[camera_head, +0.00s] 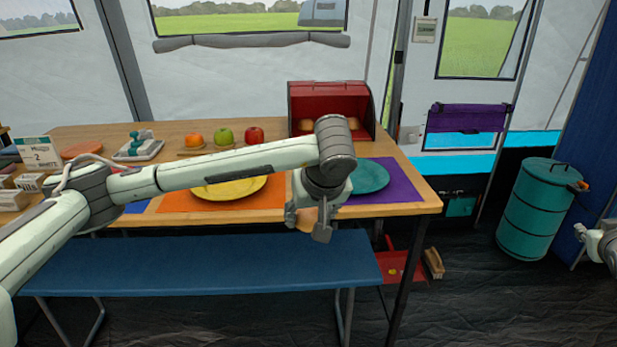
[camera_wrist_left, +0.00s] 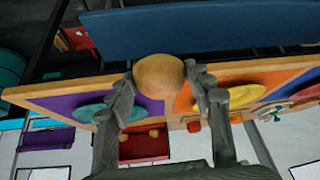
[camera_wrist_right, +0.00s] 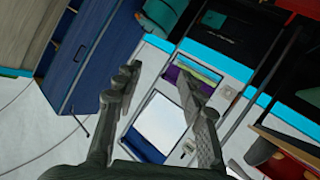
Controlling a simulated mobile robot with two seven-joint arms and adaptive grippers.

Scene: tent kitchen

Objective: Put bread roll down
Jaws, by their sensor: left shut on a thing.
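My left gripper (camera_head: 313,220) is shut on a bread roll (camera_wrist_left: 158,76), which is round and tan and sits between both fingers in the left wrist view. In the head view the roll (camera_head: 306,217) is mostly hidden by the gripper, in front of the table's near edge. A teal plate (camera_head: 371,176) on a purple mat (camera_head: 401,187) and a yellow plate (camera_head: 230,189) on an orange mat (camera_head: 180,201) lie behind the gripper. A red bread box (camera_head: 327,90) stands open at the back with rolls inside. My right gripper (camera_wrist_right: 163,95) is open and empty.
The wooden table (camera_head: 405,207) also carries fruit on a board (camera_head: 205,151), a grey-white item (camera_head: 138,146) and a small sign (camera_head: 38,152). A blue bench (camera_head: 200,265) runs along its front. A teal bin (camera_head: 538,208) stands on the right.

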